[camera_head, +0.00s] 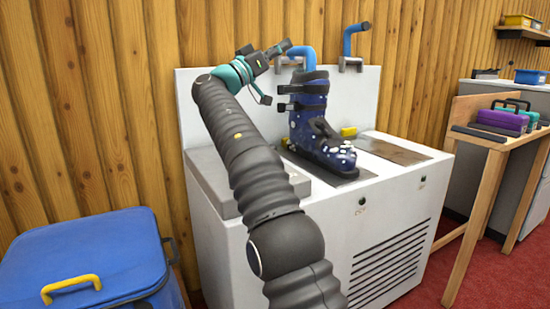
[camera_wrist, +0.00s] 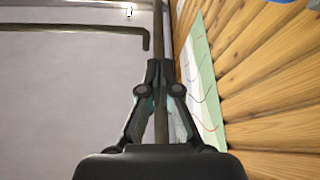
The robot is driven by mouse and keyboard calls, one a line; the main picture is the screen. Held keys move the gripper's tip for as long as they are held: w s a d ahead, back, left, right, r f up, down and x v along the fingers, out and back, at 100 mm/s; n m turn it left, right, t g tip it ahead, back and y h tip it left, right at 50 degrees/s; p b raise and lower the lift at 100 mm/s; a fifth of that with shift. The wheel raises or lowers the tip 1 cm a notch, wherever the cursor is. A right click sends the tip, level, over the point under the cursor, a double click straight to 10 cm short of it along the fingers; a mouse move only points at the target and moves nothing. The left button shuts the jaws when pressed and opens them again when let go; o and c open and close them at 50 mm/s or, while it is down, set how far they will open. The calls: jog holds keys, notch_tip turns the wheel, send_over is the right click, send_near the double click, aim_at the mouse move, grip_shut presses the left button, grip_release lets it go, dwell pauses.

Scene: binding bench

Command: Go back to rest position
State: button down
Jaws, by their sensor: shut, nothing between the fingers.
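My gripper (camera_head: 278,49) is raised at the upper left of the white bench, close to the back panel and the wooden wall. In the wrist view my gripper (camera_wrist: 160,70) is shut, its fingertips together with nothing between them. A dark blue ski boot (camera_head: 310,122) with white specks stands upright on the bench top, right of and below my gripper. A blue bent pipe (camera_head: 302,55) rises behind the boot, near the fingertips in the head view; I cannot tell how far apart they are.
A second blue pipe (camera_head: 350,42) stands right of the boot. The white bench (camera_head: 385,225) has a vented front. A blue lidded bin (camera_head: 85,255) sits at lower left. A wooden table (camera_head: 500,140) with toolboxes stands at right. Red floor shows between.

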jog(key=s+d+f+n+g+y+p, duration=0.1)
jog(key=s+d+f+n+y, duration=0.25)
jog(key=d, duration=0.35)
jog(key=s+d+f+n+g+y+p, duration=0.1)
jog(key=s+d+f+n+y, duration=0.2)
jog(key=d, duration=0.4)
jog(key=s+d+f+n+g+y+p, duration=0.1)
jog(key=s+d+f+g+y, duration=0.1)
jog(key=s+d+f+y, duration=0.35)
jog(key=s+a+f+g+y+p, duration=0.1)
jog(key=s+a+f+y, duration=0.1)
jog(key=s+f, duration=1.1)
jog(key=s+a+f+n+g+y+p, duration=0.1)
jog(key=s+f+y, duration=0.4)
jog(key=s+f, duration=0.8)
jog(key=s+a+g+p, duration=0.1)
jog(key=s+a, duration=0.1)
jog(key=s, duration=0.5)
jog(key=shift+s+a, duration=0.25)
jog(key=shift+s, duration=0.05)
jog(key=shift+n, duration=0.25)
